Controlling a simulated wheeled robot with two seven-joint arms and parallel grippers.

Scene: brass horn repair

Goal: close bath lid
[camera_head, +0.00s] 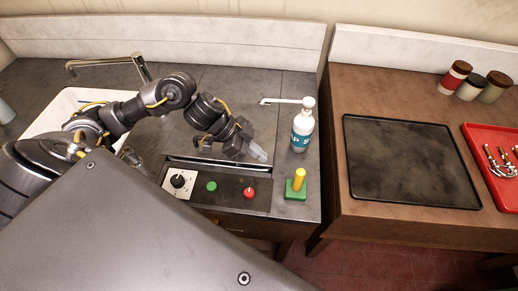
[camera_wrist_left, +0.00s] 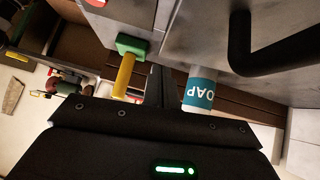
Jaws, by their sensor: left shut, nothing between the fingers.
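The bath's control panel (camera_head: 228,193) has a dial, a green button and a red button, and faces the front of the dark counter. A flat grey panel (camera_head: 238,88) behind it looks like the bath lid; its angle is unclear, and my left arm covers part of this area. A pale-edged strip runs just behind the controls. My left gripper (camera_head: 258,153) is shut and empty above that strip's right end; its shut fingers also show in the left wrist view (camera_wrist_left: 158,84). A dark bent bar (camera_wrist_left: 240,45), perhaps the lid handle, shows there against grey. My right gripper is out of view.
A soap bottle (camera_head: 302,130) stands close right of my left gripper. A green block with a yellow peg (camera_head: 297,184) stands nearer the front edge. A white sink (camera_head: 48,118) is at left. A black mat (camera_head: 408,162) and red tray (camera_head: 480,133) lie on the wooden table.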

